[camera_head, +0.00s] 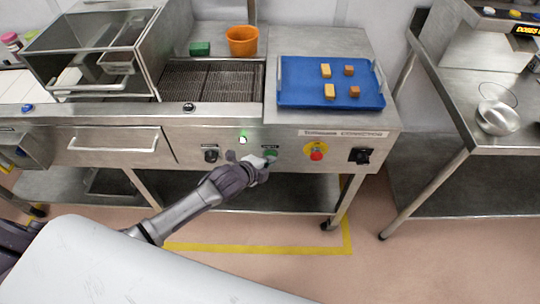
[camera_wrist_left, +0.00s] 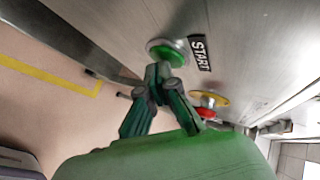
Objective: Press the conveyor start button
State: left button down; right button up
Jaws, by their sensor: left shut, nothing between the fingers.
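The green start button (camera_head: 271,153) is on the front panel of the steel conveyor machine. In the left wrist view the green button (camera_wrist_left: 168,52) sits beside a black START label (camera_wrist_left: 200,52). My left gripper (camera_head: 268,160) is shut and empty, with its fingertips (camera_wrist_left: 160,70) at the lower edge of the button; I cannot tell whether they touch or press it. In the head view the gripper partly covers the button. My right gripper is not in view.
A red emergency button on yellow (camera_head: 316,151) and a black switch (camera_head: 360,156) are to the right. A blue tray (camera_head: 300,98) with several small blocks lies on top.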

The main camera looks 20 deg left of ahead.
pick_arm(q)
jog(key=shift+s+r, duration=0.1)
jog(key=shift+s+d+p, duration=0.2)
jog(key=shift+s+p, duration=0.35)
jog(key=shift+s, duration=0.2)
jog(key=s+p, duration=0.1)
jog(key=s, duration=0.1)
jog(key=s+d+p, duration=0.1)
jog(key=s, duration=0.1)
jog(key=shift+s+d, duration=0.2)
jog(key=shift+s, duration=0.2)
dwell(0.8)
